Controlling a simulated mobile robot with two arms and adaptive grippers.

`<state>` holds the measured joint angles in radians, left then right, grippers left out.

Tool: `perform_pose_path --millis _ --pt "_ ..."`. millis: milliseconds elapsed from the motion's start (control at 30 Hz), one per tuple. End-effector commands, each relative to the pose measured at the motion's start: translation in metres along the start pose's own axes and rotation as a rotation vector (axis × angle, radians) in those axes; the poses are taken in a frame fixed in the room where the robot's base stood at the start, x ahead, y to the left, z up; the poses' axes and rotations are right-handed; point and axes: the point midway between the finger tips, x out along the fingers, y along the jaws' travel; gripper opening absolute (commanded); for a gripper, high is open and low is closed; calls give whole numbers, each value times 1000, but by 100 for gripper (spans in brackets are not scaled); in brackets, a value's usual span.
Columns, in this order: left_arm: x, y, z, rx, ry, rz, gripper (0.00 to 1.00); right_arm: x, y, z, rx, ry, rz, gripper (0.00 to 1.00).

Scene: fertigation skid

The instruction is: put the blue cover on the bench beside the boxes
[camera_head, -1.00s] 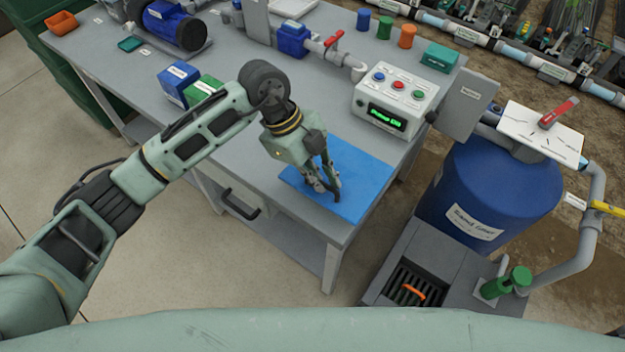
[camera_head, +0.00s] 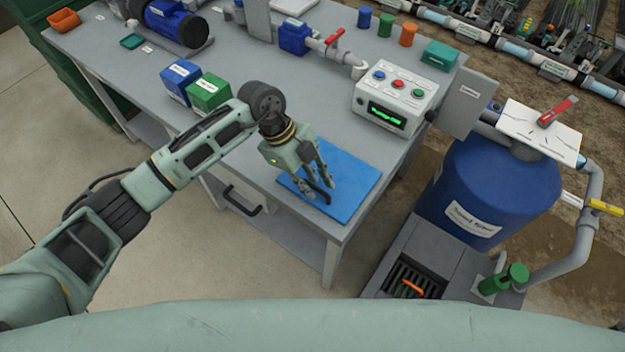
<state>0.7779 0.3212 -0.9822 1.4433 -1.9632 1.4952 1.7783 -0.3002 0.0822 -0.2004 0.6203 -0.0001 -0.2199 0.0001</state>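The blue cover (camera_head: 352,185) is a flat blue panel lying on the near right corner of the grey bench (camera_head: 300,90). A dark curved piece, seemingly its handle, shows near its left part between my fingers. My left gripper (camera_head: 315,190) points down over the cover's left part. Its fingers are spread, one on each side of the dark piece; whether they touch it I cannot tell. The boxes, one blue (camera_head: 177,80) and one green (camera_head: 207,92), stand side by side on the bench, left of the cover and behind my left arm. My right gripper is not in view.
A grey control box (camera_head: 393,100) with buttons and a green display stands behind the cover. A blue tank (camera_head: 490,195) stands right of the bench. The bench between the boxes and the control box is largely clear.

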Motion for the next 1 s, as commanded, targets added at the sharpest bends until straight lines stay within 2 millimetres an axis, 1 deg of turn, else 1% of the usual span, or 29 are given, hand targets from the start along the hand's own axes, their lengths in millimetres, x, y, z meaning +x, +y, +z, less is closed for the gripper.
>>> perform_pose_path --millis 300,367,433,567,800,900,1000 --pt "-2 0 0 0 0 -1 27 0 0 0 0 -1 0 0" --pt "-5 -1 0 0 -1 -2 27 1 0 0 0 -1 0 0" --pt "-12 -2 1 1 -2 -4 27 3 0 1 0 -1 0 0" --pt "-35 -1 2 2 -5 -5 27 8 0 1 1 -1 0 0" --pt "-86 -1 2 1 -4 -5 27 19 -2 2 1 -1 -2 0" --pt "-102 -1 1 0 -3 -4 27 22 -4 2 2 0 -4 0" --pt "-113 0 1 0 -1 -2 27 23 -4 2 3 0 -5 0"
